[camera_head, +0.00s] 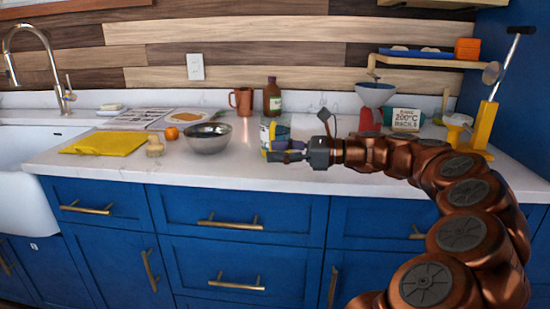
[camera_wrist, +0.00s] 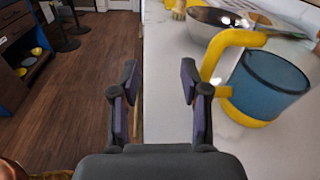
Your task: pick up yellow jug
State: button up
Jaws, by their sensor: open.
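The yellow jug (camera_wrist: 228,46) shows in the wrist view to the right of my gripper (camera_wrist: 160,82). It has a yellow handle and base and a bluish see-through body, and stands on the white counter. Its handle faces my right finger and lies close to it; I cannot tell whether they touch. In the head view the jug (camera_head: 279,129) is partly hidden behind my gripper (camera_head: 282,152). My gripper is open and empty, reaching left near the counter's front edge.
A metal bowl (camera_head: 208,139) stands left of the jug. A brown bottle (camera_head: 272,97) and a copper mug (camera_head: 242,101) stand behind. A yellow cloth (camera_head: 104,143) lies farther left, near the sink (camera_head: 27,155). A red-based scale-like item (camera_head: 371,110) is at right.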

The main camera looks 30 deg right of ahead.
jog(key=d+m, duration=0.1)
jog(key=d, duration=0.1)
jog(key=d+f+t, duration=0.1)
jog(key=d, duration=0.1)
jog(key=d+m+h, duration=0.1)
jog(key=d, duration=0.1)
jog(key=shift+s+f+m+t+b, duration=0.2)
jog(key=shift+f+m+t+b, duration=0.1)
jog(key=shift+t+b, duration=0.1)
jog(key=shift+b+x, duration=0.8)
jog(key=shift+x, duration=3.05)
jog(key=shift+w+d, duration=0.1)
jog(key=shift+d, duration=0.1)
grip_shut()
